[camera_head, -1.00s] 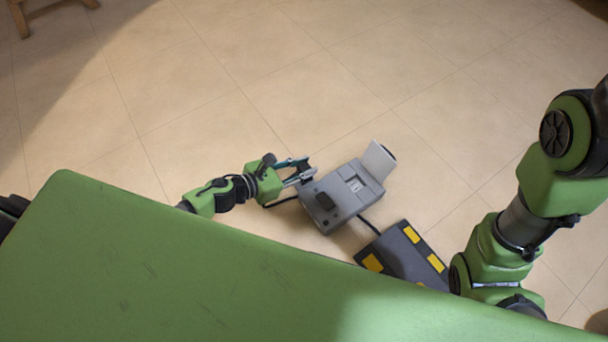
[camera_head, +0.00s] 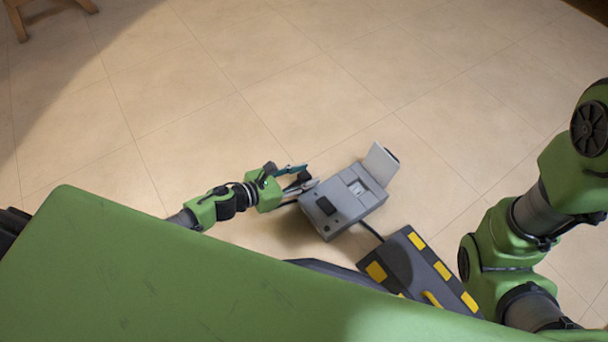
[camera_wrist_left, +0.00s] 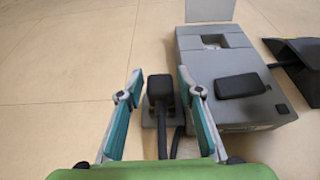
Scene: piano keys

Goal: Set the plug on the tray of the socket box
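The grey socket box (camera_head: 345,205) sits on the floor with its pale flap raised at the far end. In the left wrist view, the box (camera_wrist_left: 205,70) has a recess and a black pad on top. The black plug (camera_wrist_left: 160,87) stands beside the box's left side, over a small grey ledge (camera_wrist_left: 148,117) that looks like the tray; I cannot tell if they touch. My left gripper (camera_head: 309,176) is open, its teal-lined fingers on either side of the plug. The fingers (camera_wrist_left: 160,76) show gaps to the plug. My right gripper is out of view.
A dark wedge with yellow patches (camera_head: 412,262) lies to the right of the box, joined by a black cable (camera_head: 370,230). A wooden stool leg (camera_head: 17,22) shows at the top left. The tiled floor beyond the box is clear.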

